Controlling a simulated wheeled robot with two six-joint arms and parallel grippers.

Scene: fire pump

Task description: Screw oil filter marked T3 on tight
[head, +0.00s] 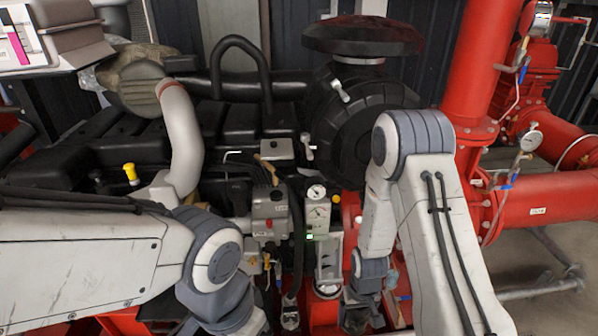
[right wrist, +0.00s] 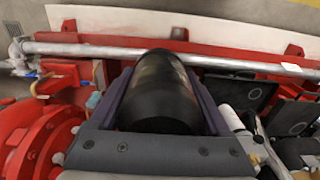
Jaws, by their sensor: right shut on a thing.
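My right gripper (right wrist: 158,78) is shut on a dark, rounded cylinder, which looks like the oil filter (right wrist: 160,95), with one finger along each side. No T3 mark shows on the part I see. I cannot tell whether the filter sits on a thread, because its far end is hidden. In the head view my right gripper (head: 362,308) points down at the bottom edge, right of the gauge panel, and the filter cannot be made out there. My left arm comes in from the left and its wrist reaches the bottom edge; its gripper is out of the picture.
A black engine (head: 130,125) fills the back left. A small gauge panel (head: 317,210) with a green light stands left of my right arm. Red pump pipes (head: 550,197) stand on the right. In the right wrist view a grey pipe (right wrist: 240,64) runs along a red frame.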

